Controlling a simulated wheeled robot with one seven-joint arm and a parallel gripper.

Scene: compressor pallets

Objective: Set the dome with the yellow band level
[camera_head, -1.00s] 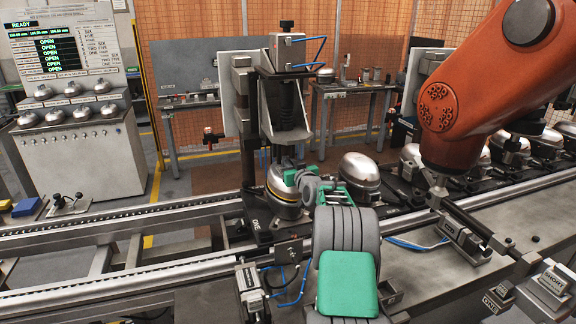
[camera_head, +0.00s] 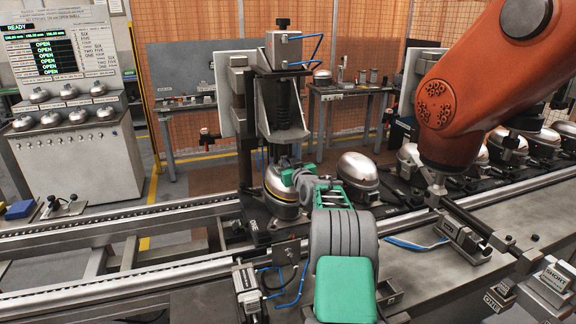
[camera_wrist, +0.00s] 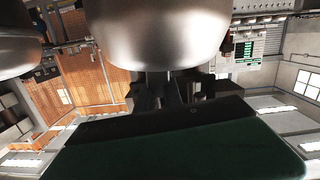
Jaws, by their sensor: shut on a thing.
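The dome with the yellow band (camera_head: 284,186) is a silver shell on the near pallet marked ONE (camera_head: 254,222), under the press column (camera_head: 278,110). Its band shows as a thin yellow line around the lower part. My gripper (camera_head: 297,178) is at the dome's right side, shut on it, and my wrist hides part of that side. In the wrist view the silver dome (camera_wrist: 160,35) fills the top middle, close above the dark gripper parts (camera_wrist: 170,95). I cannot tell exactly how level the dome sits.
Another silver dome (camera_head: 358,176) stands just right of my gripper, with several more in a row beyond. An orange robot arm (camera_head: 455,110) reaches down at the right. Conveyor rails (camera_head: 110,290) run across the front. A test panel (camera_head: 75,155) stands at the left.

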